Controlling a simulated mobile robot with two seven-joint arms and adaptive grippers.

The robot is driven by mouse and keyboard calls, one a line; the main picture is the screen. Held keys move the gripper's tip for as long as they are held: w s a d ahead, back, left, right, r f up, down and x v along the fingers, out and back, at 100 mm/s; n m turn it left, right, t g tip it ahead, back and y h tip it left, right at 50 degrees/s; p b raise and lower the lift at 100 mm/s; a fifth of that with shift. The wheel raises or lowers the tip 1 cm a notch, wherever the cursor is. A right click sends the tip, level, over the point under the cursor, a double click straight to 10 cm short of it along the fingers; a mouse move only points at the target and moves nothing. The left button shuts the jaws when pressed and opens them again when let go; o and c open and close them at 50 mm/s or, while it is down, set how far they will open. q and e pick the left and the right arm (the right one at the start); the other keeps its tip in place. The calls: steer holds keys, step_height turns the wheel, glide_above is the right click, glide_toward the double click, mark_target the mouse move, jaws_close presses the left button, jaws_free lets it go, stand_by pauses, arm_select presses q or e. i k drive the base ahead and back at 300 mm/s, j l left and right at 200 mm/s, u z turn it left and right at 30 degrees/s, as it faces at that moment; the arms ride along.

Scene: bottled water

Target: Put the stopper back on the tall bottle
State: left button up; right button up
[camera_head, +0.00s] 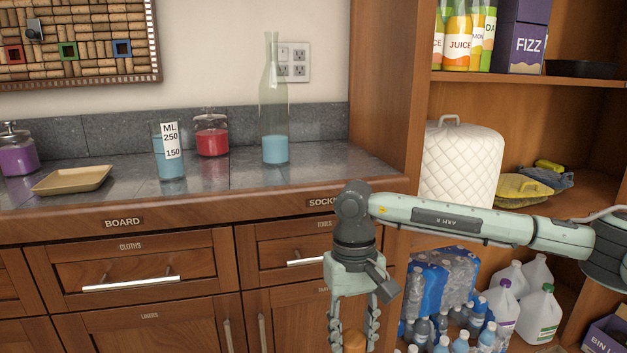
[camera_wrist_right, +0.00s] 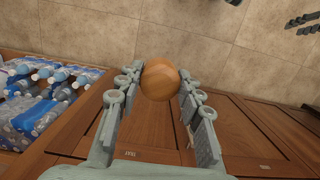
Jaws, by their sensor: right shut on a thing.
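The tall bottle (camera_head: 273,110) is clear glass with a long neck and blue liquid at the bottom. It stands upright on the counter near its right end, and its mouth shows no stopper. My right gripper (camera_head: 354,340) hangs in front of the drawers, below the counter top, right of and lower than the bottle. It is shut on a round wooden ball, the stopper (camera_head: 354,342), which is cut off by the lower picture edge. In the right wrist view the stopper (camera_wrist_right: 160,80) sits between the fingers. My left gripper is not in view.
The counter (camera_head: 225,178) also holds a measuring glass (camera_head: 169,150), a red jar (camera_head: 211,135), a tray (camera_head: 73,180) and a purple jar (camera_head: 18,150). A tall wooden shelf side (camera_head: 388,80) rises right of the bottle. Bottled water (camera_head: 440,283) stands low on the right.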

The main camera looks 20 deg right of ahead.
mark_target(273, 88)
steer(key=l+z, duration=0.45)
steer(key=l, duration=0.95)
